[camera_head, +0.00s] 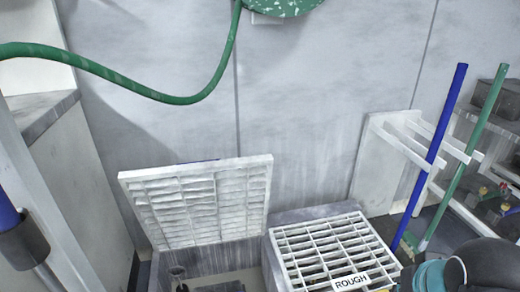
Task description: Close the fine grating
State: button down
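A white slatted grating (205,203) stands raised at the lower middle, tilted up and leaning back near the wall. It carries no readable label in this view. Below it is an open basin (225,276), its lower part cut off by the frame edge. To its right, a second white grating (325,248) with a "ROUGH" label lies flat over its own basin. My gripper is not in view. A dark rounded part with a teal cap at the bottom right looks like a link of my arm, close to the flat grating's right side.
A blue pole (430,155) and a green pole (468,150) lean in a white rack (385,165) at right. A green hose (130,82) hangs across the upper left. A grey wall stands behind.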

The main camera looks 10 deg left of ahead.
aim_at(209, 213)
jog(key=k, duration=0.35)
jog(key=u, duration=0.95)
jog(key=i, duration=0.5)
jog(key=z, duration=0.05)
